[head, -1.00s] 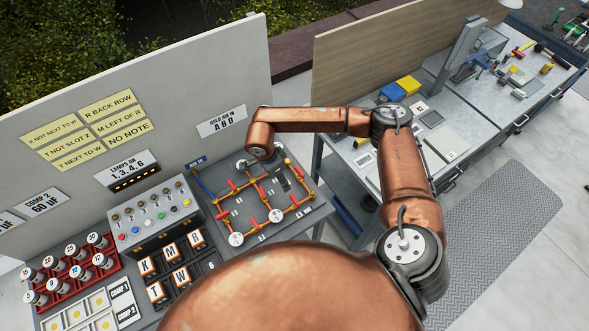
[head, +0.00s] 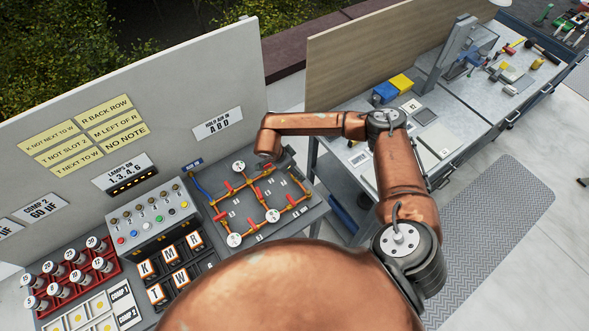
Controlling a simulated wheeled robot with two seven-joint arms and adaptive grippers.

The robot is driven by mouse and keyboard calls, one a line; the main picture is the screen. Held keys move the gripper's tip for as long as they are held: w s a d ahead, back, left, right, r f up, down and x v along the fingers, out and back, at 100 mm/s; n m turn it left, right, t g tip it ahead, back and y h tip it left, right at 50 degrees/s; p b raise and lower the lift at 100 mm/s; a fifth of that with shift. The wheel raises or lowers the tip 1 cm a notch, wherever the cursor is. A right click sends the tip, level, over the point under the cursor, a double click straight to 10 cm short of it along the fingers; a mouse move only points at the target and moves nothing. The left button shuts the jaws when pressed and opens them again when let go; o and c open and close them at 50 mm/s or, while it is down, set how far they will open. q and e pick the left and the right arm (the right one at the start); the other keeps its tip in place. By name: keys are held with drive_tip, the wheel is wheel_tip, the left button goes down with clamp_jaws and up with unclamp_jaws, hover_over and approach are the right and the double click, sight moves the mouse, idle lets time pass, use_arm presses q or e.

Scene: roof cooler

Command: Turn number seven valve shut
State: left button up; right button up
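The valve board (head: 318,213) is a grey panel with orange pipes, white round gauges and several red valve handles. One red handle (head: 227,187) sits at the upper left of the pipes and another (head: 249,224) lies low on the board. The small number labels are too small to read, so I cannot tell which handle is number seven. My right gripper (head: 266,160) is over the back edge of the board, close to the upper pipe. Its fingers are mostly hidden by the wrist, so I cannot tell if they are open or touch a handle. My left gripper is out of view.
A switch box with coloured buttons (head: 150,222), lettered blocks (head: 147,268) and a red rack of white jars (head: 52,287) stand left of the board. A white wall panel (head: 165,110) rises behind. A second workbench (head: 440,110) stands at the right.

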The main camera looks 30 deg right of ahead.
drive_tip(key=shift+c, duration=0.6)
drive_tip(key=c, duration=1)
drive_tip(key=shift+c, duration=0.2)
